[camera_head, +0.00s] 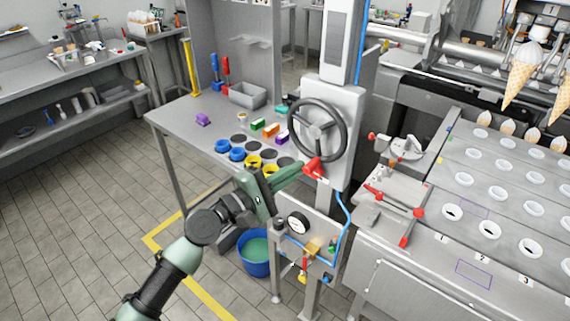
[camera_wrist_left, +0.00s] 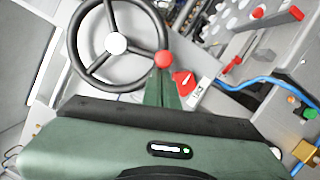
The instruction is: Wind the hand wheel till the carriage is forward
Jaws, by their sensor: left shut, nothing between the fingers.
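The black hand wheel (camera_head: 290,128) is mounted upright on a white column, with three spokes and a pale hub. It also fills the upper left of the left wrist view (camera_wrist_left: 73,42). A red ball knob (camera_wrist_left: 163,59) sits at the wheel's lower right rim. My left gripper (camera_head: 299,168) is shut and empty, just below the wheel. In the left wrist view its fingertips (camera_wrist_left: 164,80) point at the knob; I cannot tell whether they touch it. I cannot tell for certain which part is the carriage. My right gripper is not in view.
A grey table (camera_head: 180,118) with coloured blocks and round cups stands left of the column. A pressure gauge (camera_head: 298,222) and blue hose are below the wheel. A blue bucket (camera_head: 256,262) is on the floor. A steel machine with cone holes and red-handled levers stands at right.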

